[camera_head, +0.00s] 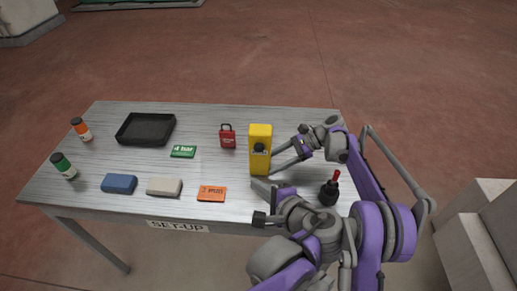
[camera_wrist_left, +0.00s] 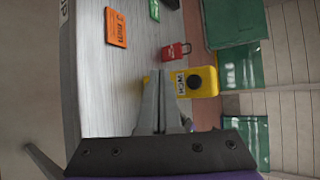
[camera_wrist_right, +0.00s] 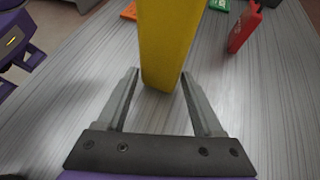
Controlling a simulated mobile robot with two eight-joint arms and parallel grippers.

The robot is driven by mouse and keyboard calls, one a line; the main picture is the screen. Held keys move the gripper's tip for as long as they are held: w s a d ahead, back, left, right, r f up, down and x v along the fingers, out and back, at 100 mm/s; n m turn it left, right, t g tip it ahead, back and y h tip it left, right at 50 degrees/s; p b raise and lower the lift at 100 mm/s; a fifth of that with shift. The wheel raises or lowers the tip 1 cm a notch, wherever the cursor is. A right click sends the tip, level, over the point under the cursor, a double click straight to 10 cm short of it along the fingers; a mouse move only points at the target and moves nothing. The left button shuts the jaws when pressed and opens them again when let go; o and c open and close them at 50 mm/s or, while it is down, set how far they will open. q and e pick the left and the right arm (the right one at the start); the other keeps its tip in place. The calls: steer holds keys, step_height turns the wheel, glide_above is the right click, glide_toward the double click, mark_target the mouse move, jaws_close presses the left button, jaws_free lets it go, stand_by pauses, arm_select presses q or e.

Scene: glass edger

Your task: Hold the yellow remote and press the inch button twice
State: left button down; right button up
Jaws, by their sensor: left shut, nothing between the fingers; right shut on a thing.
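The yellow remote (camera_head: 261,132) is upright at the right-centre of the table, with a round black button on its front. In the left wrist view the remote (camera_wrist_left: 208,75) shows this black button (camera_wrist_left: 194,82) and a white label beside it. My right gripper (camera_head: 274,163) is shut on the lower part of the remote; the right wrist view shows its fingers on either side of the remote (camera_wrist_right: 165,45). I cannot tell whether its base touches the table. My left gripper (camera_wrist_left: 160,76) is shut and empty, its tips close in front of the remote near the label; contact is unclear.
A red padlock (camera_head: 228,139) stands left of the remote. An orange block (camera_head: 212,193), beige block (camera_head: 164,187), blue block (camera_head: 119,183), green card (camera_head: 183,151) and black tray (camera_head: 146,128) lie further left. A dark red-topped bottle (camera_head: 329,191) stands beside my arms.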

arm_select(q)
steer(key=shift+s, duration=0.15)
glide_toward(256, 151)
steer(key=shift+w+a+f, duration=0.7)
steer(key=shift+a+f, duration=0.05)
steer(key=shift+a, duration=0.2)
steer(key=shift+w+a+f, duration=0.7)
steer(key=shift+a+f, duration=0.1)
steer(key=shift+a, duration=0.15)
steer(key=shift+w, duration=0.15)
stand_by(0.8)
steer(key=shift+w, duration=0.25)
steer(key=shift+w, duration=0.6)
stand_by(0.6)
stand_by(0.4)
steer(key=shift+s, duration=1)
